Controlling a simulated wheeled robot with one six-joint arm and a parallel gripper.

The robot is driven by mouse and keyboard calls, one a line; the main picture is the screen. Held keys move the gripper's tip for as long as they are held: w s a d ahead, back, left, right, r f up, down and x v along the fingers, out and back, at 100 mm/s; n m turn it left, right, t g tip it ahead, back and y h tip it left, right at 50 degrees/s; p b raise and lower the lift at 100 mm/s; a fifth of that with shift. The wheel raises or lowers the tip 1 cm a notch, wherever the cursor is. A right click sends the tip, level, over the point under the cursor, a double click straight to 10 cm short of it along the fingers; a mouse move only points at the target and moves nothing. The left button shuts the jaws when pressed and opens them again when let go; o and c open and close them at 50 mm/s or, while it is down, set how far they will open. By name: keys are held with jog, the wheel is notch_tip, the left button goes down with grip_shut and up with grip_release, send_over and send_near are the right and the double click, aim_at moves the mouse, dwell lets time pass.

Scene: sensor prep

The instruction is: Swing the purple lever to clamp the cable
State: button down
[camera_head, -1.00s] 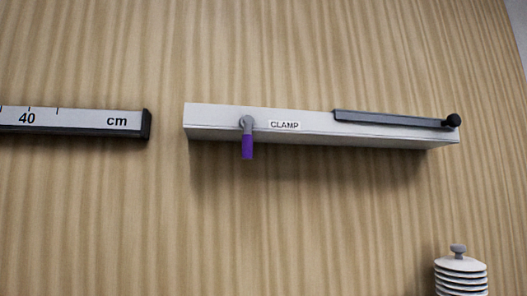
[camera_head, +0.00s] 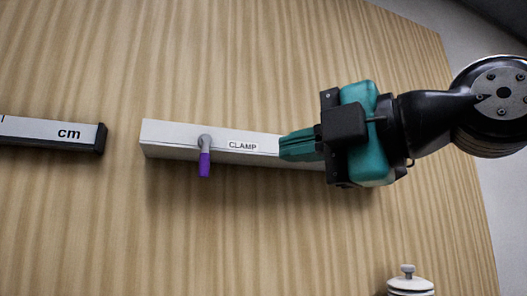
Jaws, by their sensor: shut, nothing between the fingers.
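The purple lever (camera_head: 204,163) hangs straight down from a grey pivot on the left part of a white clamp block (camera_head: 172,135). A "CLAMP" label (camera_head: 243,146) is on the block to the right of the lever. My gripper (camera_head: 283,147) is shut and empty, with green fingers pointing left. Its tips are in front of or near the block just right of the label, apart from the lever. My gripper hides the right part of the block, with the dark bar there. I see no cable that I can make out.
A ruler bar marked "cm" (camera_head: 85,133) is at the left, with a gap before the block. A white ribbed part with a grey knob (camera_head: 409,283) is at the lower right. The wooden panel (camera_head: 230,240) is bare below the lever.

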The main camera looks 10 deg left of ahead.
aim_at(208, 166)
jog(key=p+x, duration=0.6)
jog(key=x, duration=0.5)
jog(key=shift+a+r, duration=0.15)
jog(key=shift+a, duration=0.05)
jog(key=shift+p+x, duration=0.55)
jog(key=shift+x, duration=0.25)
